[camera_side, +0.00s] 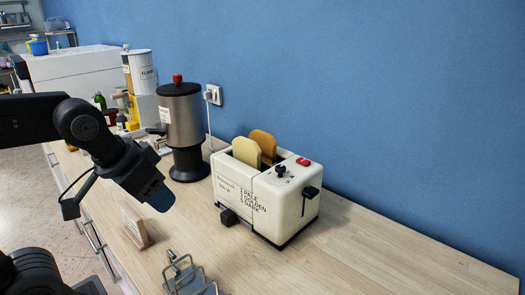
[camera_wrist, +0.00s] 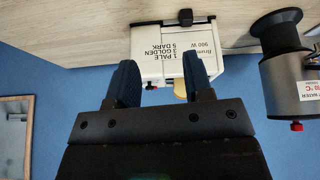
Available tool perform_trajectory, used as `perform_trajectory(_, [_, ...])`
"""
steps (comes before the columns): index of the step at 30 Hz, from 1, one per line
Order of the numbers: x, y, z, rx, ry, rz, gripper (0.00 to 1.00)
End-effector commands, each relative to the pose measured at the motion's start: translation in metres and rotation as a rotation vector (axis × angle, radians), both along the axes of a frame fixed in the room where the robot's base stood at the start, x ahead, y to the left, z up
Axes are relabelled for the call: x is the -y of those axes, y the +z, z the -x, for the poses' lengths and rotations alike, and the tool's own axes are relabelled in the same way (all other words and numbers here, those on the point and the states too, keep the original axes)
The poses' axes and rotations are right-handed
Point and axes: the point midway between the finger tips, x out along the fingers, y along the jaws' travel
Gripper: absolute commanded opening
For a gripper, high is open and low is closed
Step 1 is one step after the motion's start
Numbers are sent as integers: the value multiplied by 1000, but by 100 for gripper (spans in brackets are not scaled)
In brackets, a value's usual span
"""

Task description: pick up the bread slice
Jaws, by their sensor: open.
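Two bread slices stand upright in the slots of a cream toaster (camera_side: 297,205): a pale slice (camera_side: 246,152) in front and a more golden slice (camera_side: 264,143) behind it. Their tops stick out above the toaster. My gripper (camera_side: 158,198) is left of the toaster, in the air and apart from it. In the wrist view my gripper (camera_wrist: 160,82) is open and empty, with the toaster (camera_wrist: 165,50) beyond its fingers. A small yellow part of a bread slice (camera_wrist: 180,90) shows there beside the right finger; the rest is hidden.
A steel pot with a black lid and red knob (camera_side: 180,120) stands left of the toaster. A wall socket (camera_side: 213,94) with a cord is behind. A wire rack (camera_side: 190,275) and a small wooden stand (camera_side: 136,228) are in front. The counter (camera_side: 390,255) at right is clear.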

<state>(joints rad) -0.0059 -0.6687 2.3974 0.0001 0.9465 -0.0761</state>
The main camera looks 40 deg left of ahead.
Motion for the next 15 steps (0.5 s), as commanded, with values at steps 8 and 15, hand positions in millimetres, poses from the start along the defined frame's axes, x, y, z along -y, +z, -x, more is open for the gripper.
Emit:
perform_trajectory(8, [-10, 67, -99, -122, 348, 139, 47])
perform_trajectory(15, [-23, 91, -191, -220, 685, 237, 47])
